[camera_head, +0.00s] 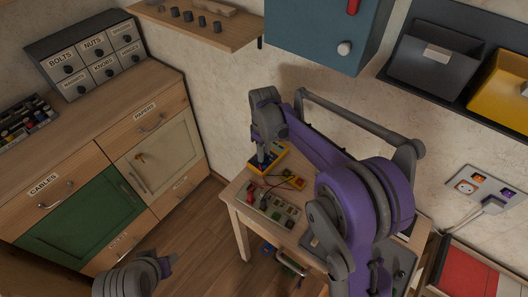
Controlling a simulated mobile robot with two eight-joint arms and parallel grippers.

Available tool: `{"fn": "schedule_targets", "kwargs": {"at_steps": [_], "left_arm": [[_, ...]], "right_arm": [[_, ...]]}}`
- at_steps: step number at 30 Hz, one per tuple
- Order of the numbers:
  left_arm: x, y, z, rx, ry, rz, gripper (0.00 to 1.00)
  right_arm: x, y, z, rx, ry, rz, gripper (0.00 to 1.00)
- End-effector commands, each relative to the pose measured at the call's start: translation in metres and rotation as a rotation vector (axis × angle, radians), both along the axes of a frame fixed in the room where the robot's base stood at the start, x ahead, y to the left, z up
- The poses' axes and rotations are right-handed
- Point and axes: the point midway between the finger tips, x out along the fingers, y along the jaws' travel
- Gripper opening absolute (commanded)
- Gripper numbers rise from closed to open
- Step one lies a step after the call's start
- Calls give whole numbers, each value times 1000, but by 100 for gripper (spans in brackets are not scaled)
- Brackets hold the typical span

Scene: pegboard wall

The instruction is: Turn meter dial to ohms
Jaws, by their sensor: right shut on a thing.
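A yellow meter (280,152) lies on the small wooden table against the wall. My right gripper (262,160) reaches down over it from above. It is shut, with its fingertips at the meter's face, on what appears to be the dial. The dial itself is hidden by the fingers, so its setting cannot be read. My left gripper (168,264) is low at the bottom left, far from the meter. Its fingers are too unclear to tell whether it is open or shut.
A blue wall cabinet (325,35) hangs above. A wooden shelf (215,33) is at upper left. Drawers stand on the left.

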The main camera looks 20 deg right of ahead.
Motion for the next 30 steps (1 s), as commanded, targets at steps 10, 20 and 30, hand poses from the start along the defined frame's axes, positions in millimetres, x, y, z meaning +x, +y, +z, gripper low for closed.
{"fn": "schedule_targets", "kwargs": {"at_steps": [10, 20, 30], "left_arm": [[0, 0, 0, 0, 0, 0, 50], [0, 0, 2, 0, -1, 0, 50], [1, 0, 6, 0, -3, 0, 50]], "right_arm": [[0, 0, 0, 0, 0, 0, 44], [0, 0, 26, 0, 0, 0, 44], [0, 0, 91, 0, 0, 0, 44]]}}
